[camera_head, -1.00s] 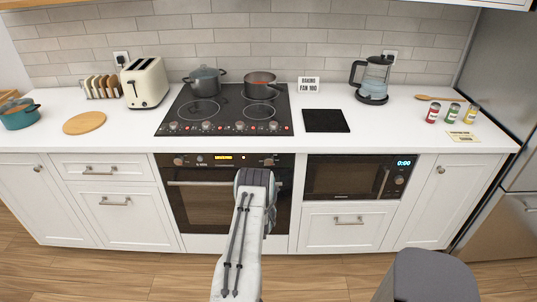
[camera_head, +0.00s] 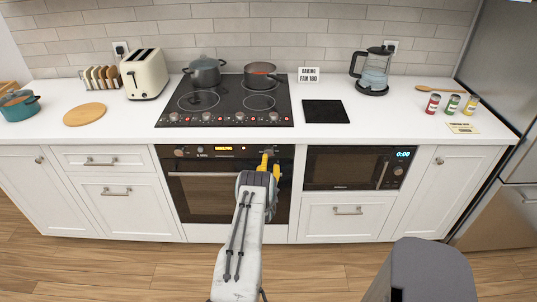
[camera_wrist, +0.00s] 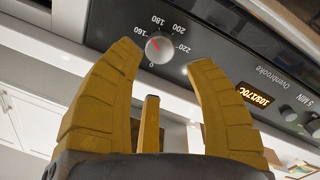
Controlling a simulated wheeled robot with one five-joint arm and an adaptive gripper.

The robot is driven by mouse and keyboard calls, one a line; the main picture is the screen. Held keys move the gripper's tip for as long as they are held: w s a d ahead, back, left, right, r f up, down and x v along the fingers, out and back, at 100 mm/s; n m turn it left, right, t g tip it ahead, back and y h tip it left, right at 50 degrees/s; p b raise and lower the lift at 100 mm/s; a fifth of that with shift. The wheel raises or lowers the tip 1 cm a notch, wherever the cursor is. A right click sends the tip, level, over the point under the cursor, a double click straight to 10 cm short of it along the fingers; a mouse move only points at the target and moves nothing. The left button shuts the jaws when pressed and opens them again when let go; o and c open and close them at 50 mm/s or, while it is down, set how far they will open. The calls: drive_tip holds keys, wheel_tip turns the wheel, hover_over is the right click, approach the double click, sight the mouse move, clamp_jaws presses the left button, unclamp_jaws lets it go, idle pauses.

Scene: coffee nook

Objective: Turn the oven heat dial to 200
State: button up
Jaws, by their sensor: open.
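The black built-in oven (camera_head: 205,192) sits under the cooktop. Its heat dial (camera_wrist: 159,48) is a round silver knob with a red mark, in the wrist view. The mark points toward about 160 on a scale that also shows 180, 200 and 220. My gripper (camera_head: 269,160) is at the right part of the oven panel, and its yellow fingers partly hide the dial there in the head view. In the wrist view the fingers are open, one to each side of the dial with gaps. I cannot tell whether either touches it.
A lit oven display (camera_wrist: 254,97) and more knobs lie along the panel. The oven handle (camera_head: 205,174) runs below the panel. A microwave (camera_head: 345,168) is to the right.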

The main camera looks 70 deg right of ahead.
sight(269, 153)
drive_tip(key=shift+p+x, duration=1.45)
drive_tip(key=shift+x, duration=0.45)
drive_tip(key=shift+w+d+f+b, duration=0.1)
drive_tip(key=shift+d+f+b, duration=0.05)
drive_tip(key=shift+d+b, duration=0.25)
drive_tip(key=shift+w+d+b, duration=0.2)
drive_tip(key=shift+d+b, duration=0.25)
drive_tip(key=shift+d, duration=0.25)
drive_tip(key=shift+o, duration=0.4)
drive_tip(key=shift+r, duration=0.2)
drive_tip(key=c, duration=1)
